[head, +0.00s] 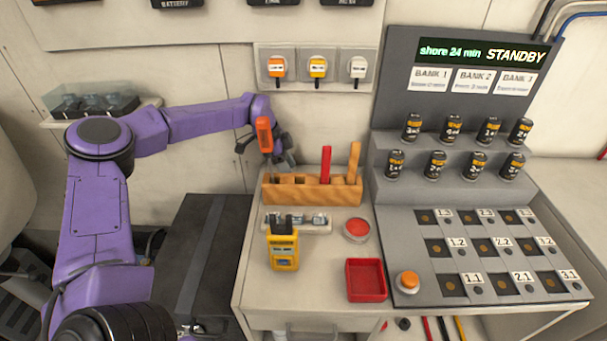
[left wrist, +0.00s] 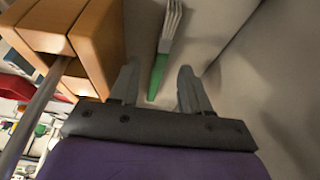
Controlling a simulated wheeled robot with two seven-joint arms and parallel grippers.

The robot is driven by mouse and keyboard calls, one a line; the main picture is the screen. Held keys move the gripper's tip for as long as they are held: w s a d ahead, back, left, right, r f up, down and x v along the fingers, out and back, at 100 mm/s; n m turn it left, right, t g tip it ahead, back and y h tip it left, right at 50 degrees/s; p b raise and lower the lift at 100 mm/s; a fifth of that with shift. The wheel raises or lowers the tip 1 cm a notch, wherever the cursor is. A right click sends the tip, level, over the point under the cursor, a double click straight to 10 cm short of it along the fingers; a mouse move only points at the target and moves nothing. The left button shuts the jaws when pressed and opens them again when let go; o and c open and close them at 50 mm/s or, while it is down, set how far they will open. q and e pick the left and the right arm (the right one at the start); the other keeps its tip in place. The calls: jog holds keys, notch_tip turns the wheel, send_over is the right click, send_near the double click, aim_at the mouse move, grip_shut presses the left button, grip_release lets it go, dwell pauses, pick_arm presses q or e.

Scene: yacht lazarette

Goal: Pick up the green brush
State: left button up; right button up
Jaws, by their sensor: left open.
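The green brush (left wrist: 159,70) shows in the left wrist view, with a green handle and a pale grey head, lying on a light surface beside the wooden rack (left wrist: 101,40). In the head view I cannot make it out; the rack (head: 290,190) and my gripper are in front of that area. My left gripper (head: 283,160) is just behind the rack. In the left wrist view its fingers (left wrist: 157,72) are open, with the green handle in the gap between them and space on both sides. My right gripper is not in view.
A yellow meter (head: 284,251), a red tray (head: 366,280) and a red button (head: 356,230) stand in front. The wall is close behind.

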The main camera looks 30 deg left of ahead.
pick_arm(q)
jog(key=shift+x, duration=1.05)
jog(key=shift+f, duration=0.15)
grip_shut()
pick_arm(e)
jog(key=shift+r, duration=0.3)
pick_arm(q)
jog(key=r+p, duration=0.2)
jog(key=r, duration=0.1)
jog(key=r+p, duration=0.2)
jog(key=r, duration=0.2)
jog(key=shift+s+a+r, duration=0.15)
jog(key=shift+a+r, duration=0.05)
jog(key=shift+r, duration=0.1)
jog(key=s+a+p, duration=0.3)
jog(key=s+a, duration=0.2)
jog(key=a, duration=0.3)
jog(key=s+a+p, duration=0.3)
jog(key=s+a, duration=0.2)
jog(key=a, duration=0.3)
jog(key=shift+s+a+f, duration=0.15)
jog(key=shift+a+f, duration=0.1)
jog(key=shift+a, duration=0.15)
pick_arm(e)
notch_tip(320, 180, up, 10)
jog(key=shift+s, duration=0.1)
